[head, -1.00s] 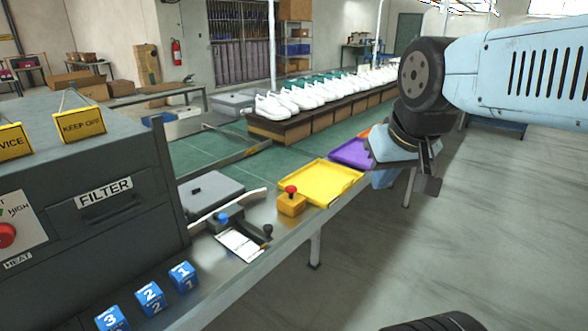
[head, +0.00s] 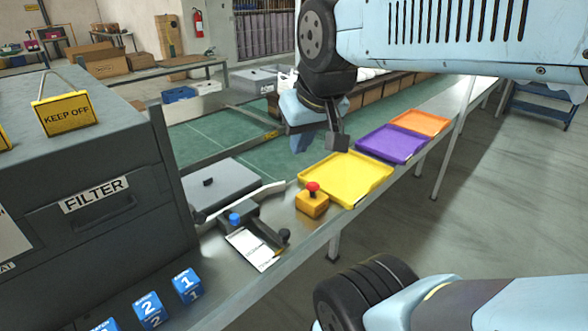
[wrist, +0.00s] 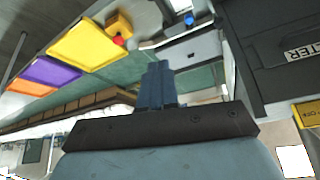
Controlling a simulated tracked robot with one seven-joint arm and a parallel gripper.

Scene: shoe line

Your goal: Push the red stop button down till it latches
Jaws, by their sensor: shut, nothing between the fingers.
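The red stop button (head: 313,187) sits on top of a small yellow box (head: 312,205) on the metal bench, just in front of the yellow tray. It stands proud of the box. It also shows in the wrist view (wrist: 118,41), left of and apart from my fingers. My gripper (head: 318,146) hangs above the far side of the bench, behind and above the button, over the back edge of the yellow tray in the picture. In the wrist view my gripper (wrist: 157,66) is shut, fingers together and empty.
Yellow (head: 345,180), purple (head: 391,144) and orange (head: 419,122) trays line the bench edge. Left of the button are a lever device with a blue knob (head: 235,219), a grey lidded case (head: 220,183), numbered blue blocks (head: 187,283) and the dark filter cabinet (head: 95,196).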

